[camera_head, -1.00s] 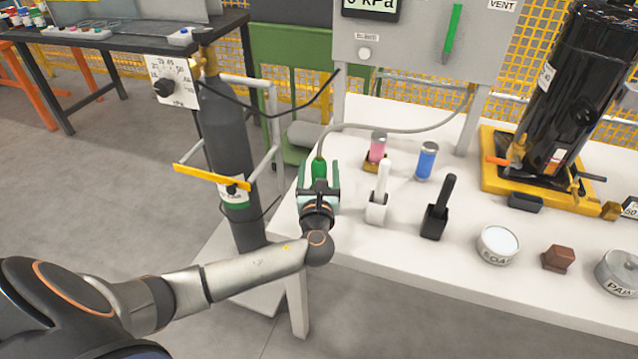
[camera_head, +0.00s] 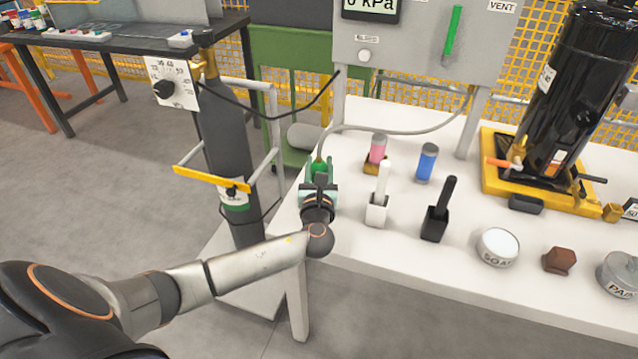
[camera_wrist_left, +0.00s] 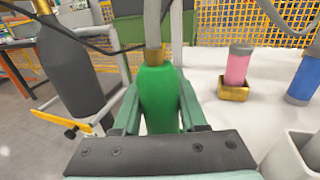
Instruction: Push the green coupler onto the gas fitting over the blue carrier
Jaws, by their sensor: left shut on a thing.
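The green coupler (camera_head: 319,166) stands at the left end of the white table, on the end of a grey hose. In the left wrist view the coupler (camera_wrist_left: 160,95) is upright between the fingers, with a brass collar and the hose above it. My left gripper (camera_head: 319,172) is shut on the coupler, with a finger on each side; its fingers also show in the left wrist view (camera_wrist_left: 160,110). I cannot pick out the gas fitting or a blue carrier for certain. A blue cylinder (camera_head: 427,162) stands apart on the table. My right gripper is out of view.
A pink cylinder in a brass holder (camera_head: 376,153), a white-handled brush (camera_head: 378,207) and a black-handled one (camera_head: 436,220) stand right of the gripper. The hose (camera_head: 400,130) arches to the grey panel (camera_head: 425,65). A grey gas bottle (camera_head: 225,130) stands left. A black compressor (camera_head: 560,90) sits far right.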

